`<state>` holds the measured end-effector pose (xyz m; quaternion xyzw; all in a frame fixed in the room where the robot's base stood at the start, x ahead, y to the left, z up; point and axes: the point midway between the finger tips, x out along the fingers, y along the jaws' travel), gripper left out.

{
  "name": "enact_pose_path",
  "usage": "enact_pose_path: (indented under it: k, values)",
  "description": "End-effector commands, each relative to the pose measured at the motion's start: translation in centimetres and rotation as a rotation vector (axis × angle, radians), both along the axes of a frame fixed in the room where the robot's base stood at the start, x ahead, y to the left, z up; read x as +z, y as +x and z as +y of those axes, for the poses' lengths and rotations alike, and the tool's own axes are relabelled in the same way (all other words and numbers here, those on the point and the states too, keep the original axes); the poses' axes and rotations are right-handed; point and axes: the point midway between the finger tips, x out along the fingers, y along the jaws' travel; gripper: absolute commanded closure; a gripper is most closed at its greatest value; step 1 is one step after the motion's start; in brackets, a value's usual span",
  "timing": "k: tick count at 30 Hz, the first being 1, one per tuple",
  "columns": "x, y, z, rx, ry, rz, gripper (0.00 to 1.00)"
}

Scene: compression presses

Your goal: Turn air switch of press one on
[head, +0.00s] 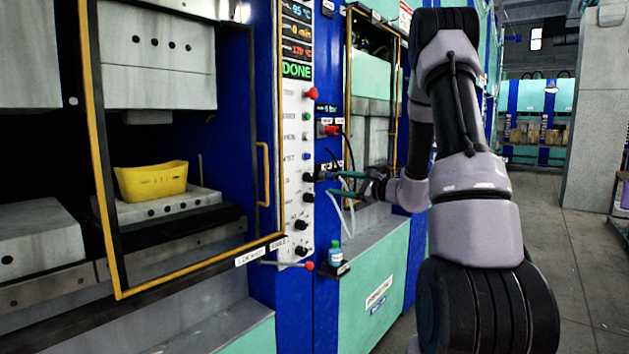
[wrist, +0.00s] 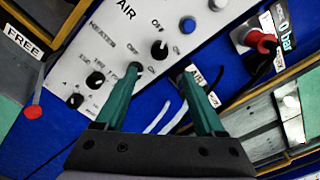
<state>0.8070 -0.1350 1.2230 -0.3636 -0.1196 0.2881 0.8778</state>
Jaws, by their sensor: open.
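The air switch (wrist: 160,50) is a round black knob on the white control panel of the press, near the AIR, OFF and ON lettering. In the head view, the air switch (head: 308,178) sits midway down the panel. I cannot tell for sure which way its pointer faces. My gripper (head: 330,183) is in front of the panel, its fingers directed at it. In the wrist view, the two green fingers of my gripper (wrist: 160,70) are apart and empty, with the knob between and just beyond the tips. The left fingertip covers part of the area by HEATER.
A blue button (wrist: 187,25) is above the switch, and more black knobs (wrist: 95,80) are below. A red air fitting (wrist: 266,46) with hoses and a bar readout (wrist: 291,104) are at the right. A yellow bin (head: 152,182) stands inside the open-fronted press.

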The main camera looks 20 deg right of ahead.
Motion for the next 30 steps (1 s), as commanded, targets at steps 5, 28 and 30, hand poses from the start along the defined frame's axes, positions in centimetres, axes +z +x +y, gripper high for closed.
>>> enact_pose_path:
  k: [5, 28, 30]
  values:
    - [0.0, 1.8, 1.5, 0.004, 0.000, -0.001, 0.29]
    - [0.0, 8.5, 6.4, 0.003, 0.001, 0.001, 0.29]
    - [0.0, 8.4, 6.4, 0.003, 0.001, 0.001, 0.29]
